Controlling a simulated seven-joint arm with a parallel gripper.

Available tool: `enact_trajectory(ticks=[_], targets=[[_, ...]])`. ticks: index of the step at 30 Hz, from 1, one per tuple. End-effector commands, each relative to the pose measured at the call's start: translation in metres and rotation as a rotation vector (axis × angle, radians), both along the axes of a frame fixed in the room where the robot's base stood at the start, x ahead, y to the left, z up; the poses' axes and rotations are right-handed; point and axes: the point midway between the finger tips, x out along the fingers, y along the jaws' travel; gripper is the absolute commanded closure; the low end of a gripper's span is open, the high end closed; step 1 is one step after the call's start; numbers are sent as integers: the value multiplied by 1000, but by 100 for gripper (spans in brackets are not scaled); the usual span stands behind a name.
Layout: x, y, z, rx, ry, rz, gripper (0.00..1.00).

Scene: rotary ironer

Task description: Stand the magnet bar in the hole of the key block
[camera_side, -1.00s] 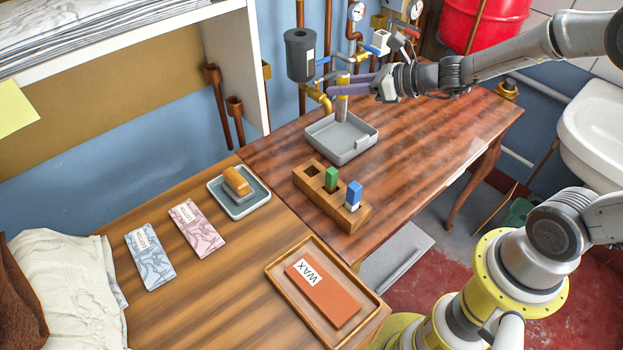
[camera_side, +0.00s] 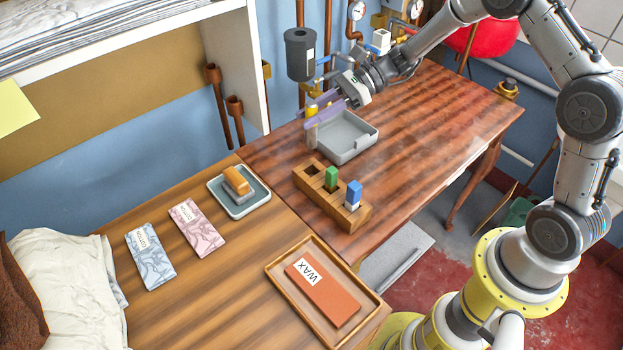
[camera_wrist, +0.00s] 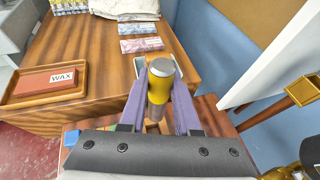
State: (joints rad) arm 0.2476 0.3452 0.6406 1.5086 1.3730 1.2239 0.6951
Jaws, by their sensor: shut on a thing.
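The magnet bar (camera_side: 312,132) is a slim upright cylinder, yellow near the top and silvery grey below. My gripper (camera_side: 318,108) has its purple fingers shut on the bar's upper part and holds it above the table, behind the key block. The wrist view shows the bar's round silver end and yellow band (camera_wrist: 158,78) between the fingers. The wooden key block (camera_side: 351,221) lies on the dark table. Its far-left hole (camera_side: 313,169) looks empty; a green-topped key (camera_side: 331,178) and a blue-topped key (camera_side: 353,194) stand in the others.
A grey open tray (camera_side: 362,148) sits just right of the bar. A wooden tray with a WAX slab (camera_side: 327,298) is in front. A grey canister (camera_side: 300,55) and pipes stand behind.

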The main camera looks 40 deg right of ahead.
Motion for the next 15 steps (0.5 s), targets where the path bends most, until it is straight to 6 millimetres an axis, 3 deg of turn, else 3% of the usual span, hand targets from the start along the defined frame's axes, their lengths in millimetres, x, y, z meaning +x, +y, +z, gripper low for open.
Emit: enact_trajectory(ticks=[7,15], targets=[[0,0,-20,1,0,48,100],[0,0,-66,1,1,49,100]])
